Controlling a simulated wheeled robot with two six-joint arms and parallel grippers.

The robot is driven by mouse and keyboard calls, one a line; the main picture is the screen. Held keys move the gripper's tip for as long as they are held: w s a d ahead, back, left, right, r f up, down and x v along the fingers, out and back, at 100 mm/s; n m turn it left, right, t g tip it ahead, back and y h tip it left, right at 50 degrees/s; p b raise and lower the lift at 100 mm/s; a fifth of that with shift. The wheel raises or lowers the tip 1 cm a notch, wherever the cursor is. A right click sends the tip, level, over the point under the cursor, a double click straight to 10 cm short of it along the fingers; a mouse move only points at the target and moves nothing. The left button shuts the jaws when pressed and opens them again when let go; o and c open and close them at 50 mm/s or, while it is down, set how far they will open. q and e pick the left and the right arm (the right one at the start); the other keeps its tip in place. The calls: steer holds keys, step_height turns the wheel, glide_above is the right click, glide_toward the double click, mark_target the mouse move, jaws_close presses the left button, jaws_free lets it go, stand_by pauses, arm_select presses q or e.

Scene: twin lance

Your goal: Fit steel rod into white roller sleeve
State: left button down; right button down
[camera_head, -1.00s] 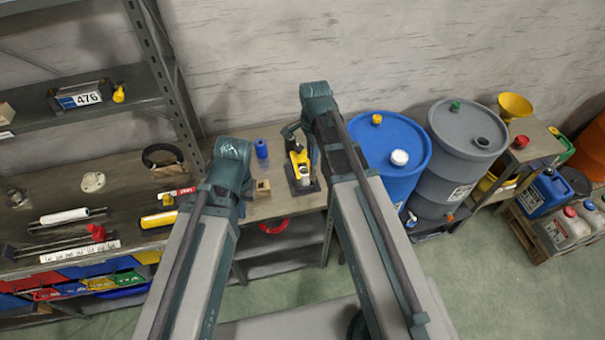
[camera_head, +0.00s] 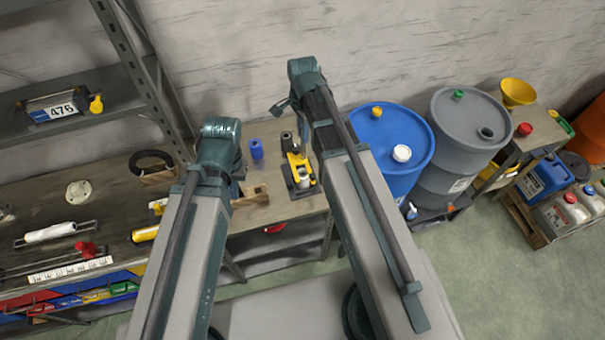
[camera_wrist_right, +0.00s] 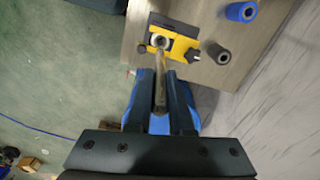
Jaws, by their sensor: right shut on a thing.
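The white roller sleeve (camera_wrist_right: 161,40) stands in a yellow clamp block (camera_wrist_right: 178,47) on the bench, its round mouth showing in the right wrist view. In the head view, the sleeve (camera_head: 304,181) and the yellow clamp (camera_head: 296,161) sit near the bench's right end. My right gripper (camera_wrist_right: 160,98) is shut on the steel rod (camera_wrist_right: 160,78), which points toward the sleeve's mouth. The rod's far end overlaps the mouth's edge in the picture; I cannot tell whether it is inside. My left gripper (camera_head: 238,183) is mostly hidden by its own arm, so its fingers do not show clearly.
A blue sleeve (camera_head: 256,149) and a black sleeve (camera_head: 287,141) stand beside the clamp. A wooden block (camera_head: 254,194) lies near my left arm. A white roller (camera_head: 50,232) and a yellow roller (camera_head: 145,234) lie further left. A blue drum (camera_head: 385,150) stands right of the bench.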

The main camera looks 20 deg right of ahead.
step_height(320, 180, down, 17)
steer(key=b, duration=1.6)
steer(key=shift+f+b, duration=0.2)
steer(key=shift+b, duration=0.1)
steer(key=shift+f, duration=0.15)
steer(key=c, duration=0.8)
jaws_free()
